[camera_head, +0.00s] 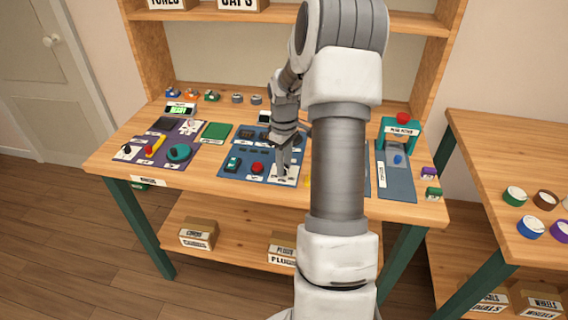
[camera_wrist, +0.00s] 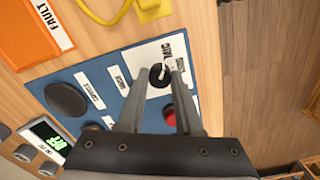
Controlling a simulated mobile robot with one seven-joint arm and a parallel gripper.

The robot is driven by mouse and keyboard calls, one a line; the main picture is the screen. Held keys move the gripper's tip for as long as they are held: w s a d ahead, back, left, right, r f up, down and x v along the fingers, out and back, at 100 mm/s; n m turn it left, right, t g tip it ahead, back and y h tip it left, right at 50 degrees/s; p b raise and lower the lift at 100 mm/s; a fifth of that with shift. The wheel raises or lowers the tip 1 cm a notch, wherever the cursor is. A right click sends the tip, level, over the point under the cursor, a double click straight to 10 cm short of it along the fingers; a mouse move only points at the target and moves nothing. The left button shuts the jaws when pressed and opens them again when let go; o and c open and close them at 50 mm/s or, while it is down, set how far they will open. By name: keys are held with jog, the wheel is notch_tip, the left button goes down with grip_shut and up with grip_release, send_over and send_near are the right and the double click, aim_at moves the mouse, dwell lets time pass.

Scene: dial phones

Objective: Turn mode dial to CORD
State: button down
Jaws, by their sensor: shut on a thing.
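A small black dial (camera_wrist: 158,77) sits on a white plate (camera_wrist: 179,43) at the edge of a blue panel. I take it for the mode dial, but its lettering is too small and turned to read surely. My gripper (camera_wrist: 160,70) points down at the plate, with one finger on each side of the dial, shut on it. In the head view my gripper (camera_head: 281,173) is over the white plate (camera_head: 287,181) on the middle blue panel (camera_head: 229,172). The fingers hide the dial there, and its pointer setting cannot be told.
A red button (camera_wrist: 170,115) sits close beside the right finger. A larger black knob (camera_wrist: 66,98) and a lit display (camera_wrist: 47,134) are to the left. An orange panel (camera_wrist: 28,32) and a yellow cord (camera_wrist: 108,14) lie at the top. A purple panel (camera_head: 188,130) stands left on the table.

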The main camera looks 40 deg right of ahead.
jog(key=m+p, duration=0.1)
jog(key=m, duration=0.4)
jog(key=shift+m, duration=0.3)
jog(key=m, duration=0.5)
jog(key=shift+p, duration=0.4)
dwell(0.4)
jog(key=c, duration=0.6)
grip_release()
notch_tip(320, 180, up, 18)
jog(key=shift+f+p, duration=0.25)
jog(key=shift+p, duration=1)
